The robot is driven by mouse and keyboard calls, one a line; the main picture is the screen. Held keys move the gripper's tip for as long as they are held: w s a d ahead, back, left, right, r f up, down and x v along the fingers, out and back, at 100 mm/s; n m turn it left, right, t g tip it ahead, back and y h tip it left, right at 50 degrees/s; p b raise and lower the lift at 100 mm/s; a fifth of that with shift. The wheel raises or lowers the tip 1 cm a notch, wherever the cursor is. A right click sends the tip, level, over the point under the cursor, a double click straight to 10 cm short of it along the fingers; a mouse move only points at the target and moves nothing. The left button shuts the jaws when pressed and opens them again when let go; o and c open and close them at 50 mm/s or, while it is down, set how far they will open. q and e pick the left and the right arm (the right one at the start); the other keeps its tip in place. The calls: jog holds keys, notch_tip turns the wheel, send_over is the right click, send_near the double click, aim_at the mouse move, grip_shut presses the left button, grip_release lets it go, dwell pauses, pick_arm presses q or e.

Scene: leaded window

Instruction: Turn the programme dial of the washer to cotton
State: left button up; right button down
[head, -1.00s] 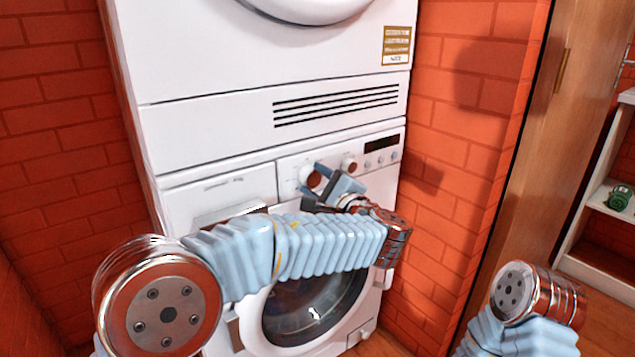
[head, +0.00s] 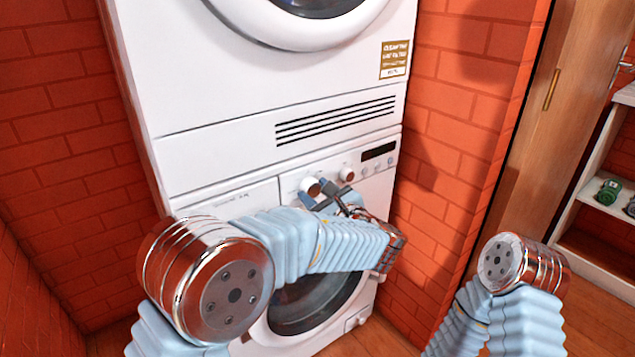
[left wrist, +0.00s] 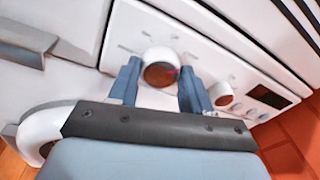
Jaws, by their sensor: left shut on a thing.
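The washer (head: 379,183) is the lower white machine of a stack. Its programme dial (head: 310,187) is a round knob with a white rim and a copper-brown face, on the control panel; in the left wrist view the dial (left wrist: 160,70) shows a small red mark at its right edge and printed ticks around it. My left gripper (head: 322,194) is at the dial, shut on it, with one blue finger on each side in the left wrist view (left wrist: 155,86). The print naming the programmes is too small to read. My right gripper is out of view.
A second, smaller knob (head: 347,174) and a dark display (head: 378,151) are right of the dial. The detergent drawer (left wrist: 25,40) is to its left. A dryer (head: 230,95) stands above. Red brick walls (head: 440,160) close in both sides. A wooden door and white shelf are at right.

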pick_arm(q)
jog(key=shift+m+p, duration=0.4)
jog(key=shift+p, duration=0.05)
jog(key=o, duration=1.1)
jog(key=shift+c, duration=0.2)
jog(key=b+v, duration=0.1)
jog(key=v, duration=1.2)
jog(key=shift+s+d+b, duration=0.25)
jog(key=shift+s+b, duration=0.1)
jog(key=shift+r, duration=0.1)
